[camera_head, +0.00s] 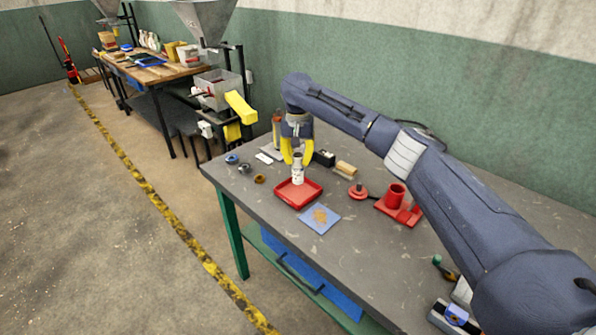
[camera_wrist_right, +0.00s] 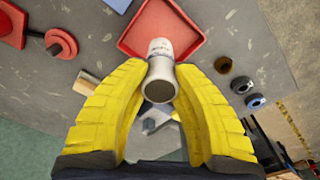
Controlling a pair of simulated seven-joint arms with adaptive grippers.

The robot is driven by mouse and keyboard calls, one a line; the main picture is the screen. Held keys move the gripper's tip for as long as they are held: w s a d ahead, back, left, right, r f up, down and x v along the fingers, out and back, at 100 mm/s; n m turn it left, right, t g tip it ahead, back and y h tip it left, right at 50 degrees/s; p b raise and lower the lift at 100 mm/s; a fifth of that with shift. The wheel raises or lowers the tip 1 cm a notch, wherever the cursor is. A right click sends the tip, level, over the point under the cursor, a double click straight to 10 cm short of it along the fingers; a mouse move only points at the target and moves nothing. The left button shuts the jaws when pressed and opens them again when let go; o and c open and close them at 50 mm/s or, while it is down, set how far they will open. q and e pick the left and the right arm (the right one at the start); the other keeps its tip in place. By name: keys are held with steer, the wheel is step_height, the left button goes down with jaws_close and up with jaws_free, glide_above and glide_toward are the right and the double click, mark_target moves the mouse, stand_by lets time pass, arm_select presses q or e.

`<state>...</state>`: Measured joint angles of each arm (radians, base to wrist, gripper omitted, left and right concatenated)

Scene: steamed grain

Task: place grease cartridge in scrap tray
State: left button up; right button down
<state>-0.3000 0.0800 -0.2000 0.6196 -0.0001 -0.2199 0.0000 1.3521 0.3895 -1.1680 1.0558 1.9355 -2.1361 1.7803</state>
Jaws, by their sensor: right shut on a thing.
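The grease cartridge (camera_head: 297,174), a small white and grey cylinder, is upright over the red scrap tray (camera_head: 309,195). My right gripper (camera_head: 297,156) comes down from above and is shut on its upper part. In the right wrist view the cartridge (camera_wrist_right: 161,72) is between the yellow fingers of the gripper (camera_wrist_right: 162,70), with its dark round end toward the camera. Its white end overlaps the near part of the tray (camera_wrist_right: 135,30). I cannot tell whether its lower end touches the tray floor. My left gripper is not in view.
A blue cloth (camera_head: 319,218) with a brown stain lies in front of the tray. Small rings (camera_head: 245,168) lie left of it. A red disc (camera_head: 358,191) and red fixture (camera_head: 398,205) stand to the right. A wooden block (camera_head: 345,169) is behind.

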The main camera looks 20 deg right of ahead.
mark_target(298, 170)
steer(key=shift+f, duration=2.45)
steer(key=shift+f, duration=0.15)
steer(key=c, duration=1.1)
jaws_free()
steer(key=shift+c, duration=0.2)
steer(key=r, duration=1.2)
steer(key=shift+s+a+r, duration=0.15)
steer(key=shift+s, duration=0.05)
